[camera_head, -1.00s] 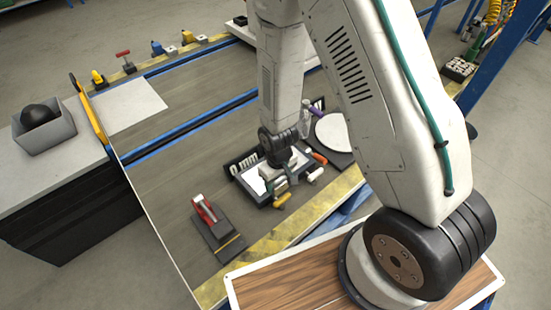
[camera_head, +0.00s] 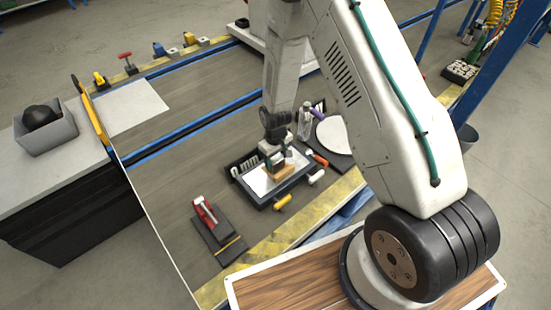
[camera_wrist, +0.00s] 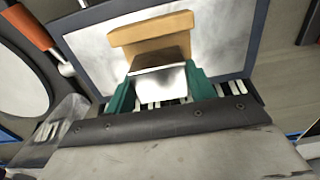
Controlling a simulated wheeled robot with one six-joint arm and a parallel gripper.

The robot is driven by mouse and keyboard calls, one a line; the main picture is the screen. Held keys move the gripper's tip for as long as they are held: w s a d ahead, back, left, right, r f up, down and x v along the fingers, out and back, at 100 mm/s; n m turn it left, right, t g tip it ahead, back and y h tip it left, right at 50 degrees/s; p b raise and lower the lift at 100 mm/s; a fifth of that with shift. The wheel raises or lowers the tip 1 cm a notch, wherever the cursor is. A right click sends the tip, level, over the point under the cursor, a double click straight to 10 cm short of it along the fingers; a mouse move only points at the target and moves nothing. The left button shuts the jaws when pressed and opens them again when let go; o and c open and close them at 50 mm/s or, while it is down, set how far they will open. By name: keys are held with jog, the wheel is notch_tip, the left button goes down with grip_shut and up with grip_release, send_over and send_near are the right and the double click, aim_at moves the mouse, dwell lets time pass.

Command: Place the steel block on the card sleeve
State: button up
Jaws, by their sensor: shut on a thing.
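My gripper (camera_head: 274,163) is over the dark-rimmed tray (camera_head: 247,191) on the workbench. In the wrist view its green fingers (camera_wrist: 160,90) are shut on the shiny steel block (camera_wrist: 161,80), one on each side. The card sleeve (camera_wrist: 150,36) is a tan piece on the tray's pale surface, just beyond the block.
An orange-handled tool (camera_head: 320,159), a white cylinder (camera_head: 316,177) and a yellow piece (camera_head: 283,202) lie along the tray's near right. A red-handled device (camera_head: 204,212) is at left.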

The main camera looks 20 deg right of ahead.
jog(key=shift+f, duration=0.2)
jog(key=o, duration=1.4)
jog(key=shift+c, duration=0.2)
notch_tip(320, 180, up, 12)
notch_tip(320, 180, up, 12)
send_over(276, 158)
jog(key=s, duration=0.2)
jog(key=s+d+r+m, duration=0.2)
jog(key=s+r, duration=0.5)
jog(key=r, duration=0.4)
jog(key=s+r, duration=0.3)
jog(key=s, duration=0.4)
jog(key=s+r+m, duration=0.1)
jog(key=s+r, duration=0.3)
jog(key=s, duration=0.3)
jog(key=s+d+r+t, duration=0.1)
jog(key=s+r, duration=0.3)
jog(key=s, duration=0.3)
jog(key=shift+r+m, duration=0.25)
jog(key=shift+m, duration=0.05)
